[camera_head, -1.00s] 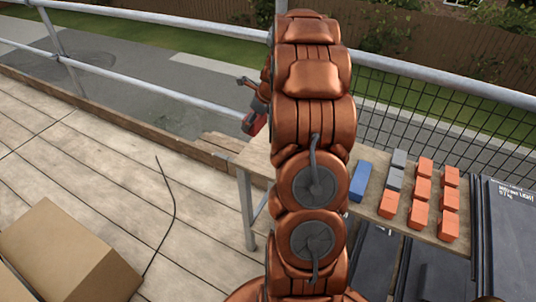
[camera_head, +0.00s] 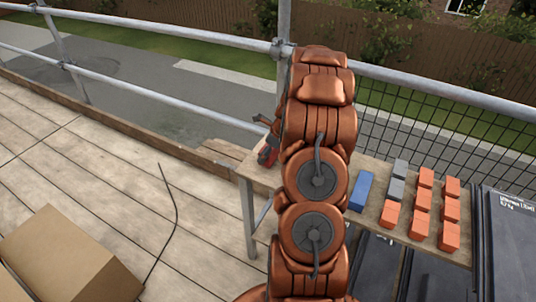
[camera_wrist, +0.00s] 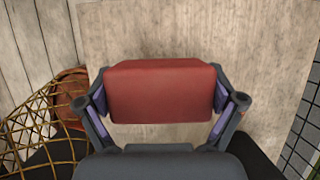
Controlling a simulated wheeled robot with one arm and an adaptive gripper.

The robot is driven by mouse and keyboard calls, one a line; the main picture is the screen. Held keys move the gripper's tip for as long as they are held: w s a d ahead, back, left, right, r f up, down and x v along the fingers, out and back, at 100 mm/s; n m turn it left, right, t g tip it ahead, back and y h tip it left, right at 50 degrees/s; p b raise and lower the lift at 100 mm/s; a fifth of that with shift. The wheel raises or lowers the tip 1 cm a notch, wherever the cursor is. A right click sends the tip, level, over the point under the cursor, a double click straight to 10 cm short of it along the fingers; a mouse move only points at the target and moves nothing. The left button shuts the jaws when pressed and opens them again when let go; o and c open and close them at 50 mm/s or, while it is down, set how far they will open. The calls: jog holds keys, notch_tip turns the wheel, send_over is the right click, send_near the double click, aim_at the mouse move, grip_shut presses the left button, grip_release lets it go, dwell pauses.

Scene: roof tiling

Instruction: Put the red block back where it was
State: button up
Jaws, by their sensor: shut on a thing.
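The red block (camera_wrist: 160,90) is held between the two fingers of my gripper (camera_wrist: 160,98), one finger at each short end, in the wrist view. Pale wooden board shows beneath it; I cannot tell whether the block touches it. In the head view the red block (camera_head: 268,156) shows small beside my arm, over the left end of the wooden table (camera_head: 262,177). My arm hides most of my gripper and the middle of the table there.
Dark stacked panels (camera_head: 508,240) lie right of the table. A metal rail (camera_head: 170,99) runs behind. A cardboard box (camera_head: 65,260) sits at the left.

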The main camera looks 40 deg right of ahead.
jog(key=shift+f, duration=0.8)
jog(key=shift+f, duration=0.1)
jog(key=o, duration=1.3)
jog(key=shift+o, duration=0.2)
